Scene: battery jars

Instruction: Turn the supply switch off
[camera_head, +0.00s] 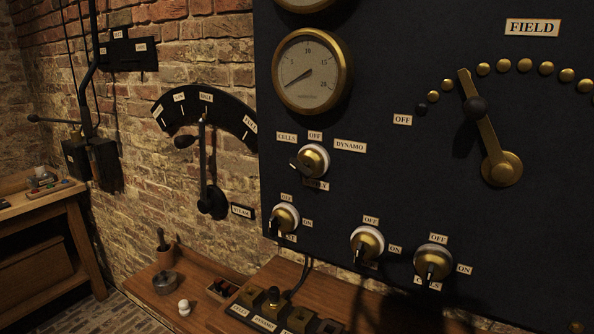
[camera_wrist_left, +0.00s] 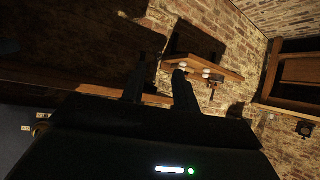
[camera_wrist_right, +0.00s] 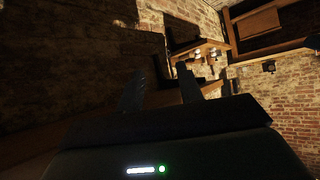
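The supply switch (camera_head: 313,160) is a round brass and white knob on the dark panel in the head view, below the large gauge. Labels CELLS, OFF and DYNAMO stand around its top. The plate below it is partly hidden by the knob; its ending looks like "LY". Neither gripper shows in the head view. My left gripper (camera_wrist_left: 159,70) is open and empty in the left wrist view. My right gripper (camera_wrist_right: 160,70) is open and empty in the right wrist view.
Three similar OFF/ON knobs, a left one (camera_head: 285,218), a middle one (camera_head: 367,243) and a right one (camera_head: 433,262), sit below. A FIELD lever (camera_head: 487,140) is at right. A wall lever (camera_head: 204,165) is left of the panel. A wooden bench (camera_head: 140,281) holds small items.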

